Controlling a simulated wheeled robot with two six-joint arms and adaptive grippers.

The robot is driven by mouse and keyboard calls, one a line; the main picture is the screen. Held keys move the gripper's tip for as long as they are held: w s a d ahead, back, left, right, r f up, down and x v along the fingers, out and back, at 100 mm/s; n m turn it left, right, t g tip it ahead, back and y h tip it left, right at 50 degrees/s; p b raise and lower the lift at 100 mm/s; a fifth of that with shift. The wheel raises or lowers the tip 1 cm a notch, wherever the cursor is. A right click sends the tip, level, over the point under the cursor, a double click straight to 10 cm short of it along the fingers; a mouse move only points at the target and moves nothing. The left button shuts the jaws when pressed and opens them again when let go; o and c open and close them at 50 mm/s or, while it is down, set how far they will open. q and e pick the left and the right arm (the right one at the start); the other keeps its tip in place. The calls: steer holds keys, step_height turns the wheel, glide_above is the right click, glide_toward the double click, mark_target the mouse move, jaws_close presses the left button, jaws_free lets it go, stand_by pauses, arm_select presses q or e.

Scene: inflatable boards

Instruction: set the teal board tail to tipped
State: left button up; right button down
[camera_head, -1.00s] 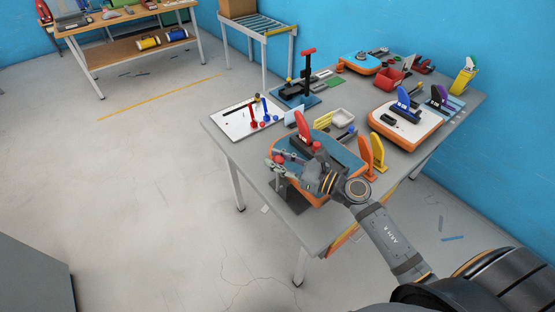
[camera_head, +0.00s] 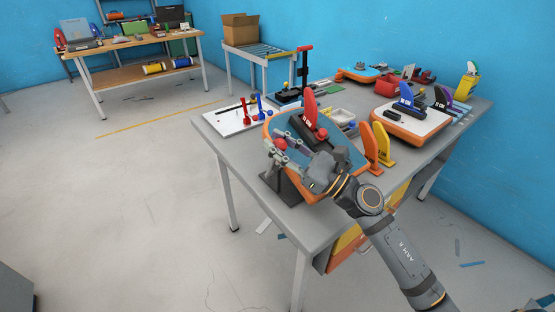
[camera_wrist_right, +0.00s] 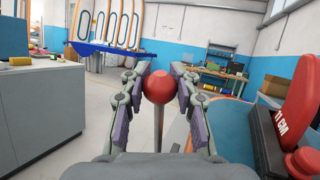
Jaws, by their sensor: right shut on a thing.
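The teal board (camera_head: 341,136) has an orange rim and sits on a dark stand (camera_head: 283,186) at the near corner of the grey table. It is tilted, with its far left side raised. A red fin (camera_head: 310,107) stands in a dark block on it. My right gripper (camera_head: 280,150) is at the board's left edge, shut on a red ball knob (camera_wrist_right: 160,86). In the right wrist view the knob sits between both fingers on a thin grey rod, and the board (camera_wrist_right: 232,128) lies to the right. My left gripper is not in view.
Two upright yellow-orange fins (camera_head: 380,145) stand close to the board's right. A white board (camera_head: 412,116) with a blue fin lies behind them. A white panel (camera_head: 232,120) with red and blue levers lies to the left. Open floor lies left of the table.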

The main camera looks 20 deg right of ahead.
steer(key=shift+f, duration=0.25)
steer(key=c, duration=1.3)
jaws_free()
steer(key=shift+s+d, duration=0.1)
steer(key=shift+c, duration=0.2)
steer(key=o, duration=0.3)
steer(key=shift+s+d+r, duration=0.1)
steer(key=shift+s, duration=0.05)
steer(key=shift+r, duration=0.1)
step_height(320, 180, up, 10)
steer(key=shift+f, duration=0.1)
